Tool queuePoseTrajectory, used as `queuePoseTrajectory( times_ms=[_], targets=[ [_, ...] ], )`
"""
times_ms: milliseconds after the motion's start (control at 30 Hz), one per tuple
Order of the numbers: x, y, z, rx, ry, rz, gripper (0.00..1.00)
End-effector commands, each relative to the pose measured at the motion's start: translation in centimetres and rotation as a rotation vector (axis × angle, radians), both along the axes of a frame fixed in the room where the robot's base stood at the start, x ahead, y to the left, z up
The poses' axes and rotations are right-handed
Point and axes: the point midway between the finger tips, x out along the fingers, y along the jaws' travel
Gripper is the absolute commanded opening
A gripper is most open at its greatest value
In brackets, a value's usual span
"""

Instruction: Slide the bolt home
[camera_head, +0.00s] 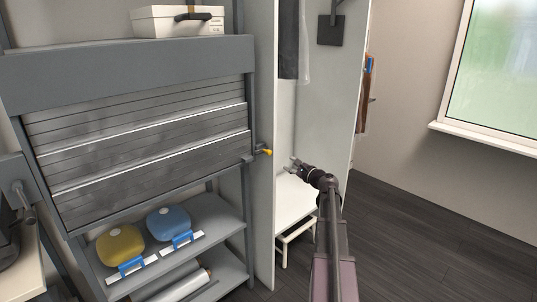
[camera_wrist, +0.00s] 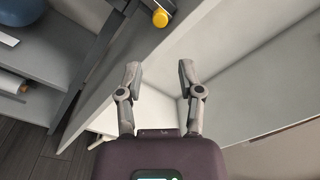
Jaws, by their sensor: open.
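The bolt with a yellow knob (camera_head: 266,152) sits at the lower right corner of the grey slatted shutter (camera_head: 140,140), on the frame's right post. In the wrist view the yellow knob (camera_wrist: 160,18) shows at the top, beyond the fingertips. My gripper (camera_head: 294,164) is open and empty, a little to the right of the knob in the head view and apart from it. In the wrist view my gripper (camera_wrist: 158,72) has its two fingers spread, with a white panel behind them. I cannot tell how far the bolt is slid.
A tall white open cabinet (camera_head: 262,100) stands right of the shutter, with a dark garment (camera_head: 289,40) and a white bench (camera_head: 295,205) inside. Below the shutter, a shelf (camera_head: 215,222) holds a yellow (camera_head: 120,245) and a blue container (camera_head: 169,224). Dark floor (camera_head: 430,230) is clear at right.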

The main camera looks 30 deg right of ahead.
Motion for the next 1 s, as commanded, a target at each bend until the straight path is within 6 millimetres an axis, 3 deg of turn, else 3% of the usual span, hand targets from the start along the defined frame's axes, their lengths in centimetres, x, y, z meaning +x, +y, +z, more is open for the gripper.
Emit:
queuePoseTrajectory(
  times_ms=[267,1000],
  targets=[
    [2.1,0.2,0.0,-0.001,0.0,0.003,0.48],
    [12.4,1.3,0.0,-0.001,0.001,0.002,0.48]
  ],
)
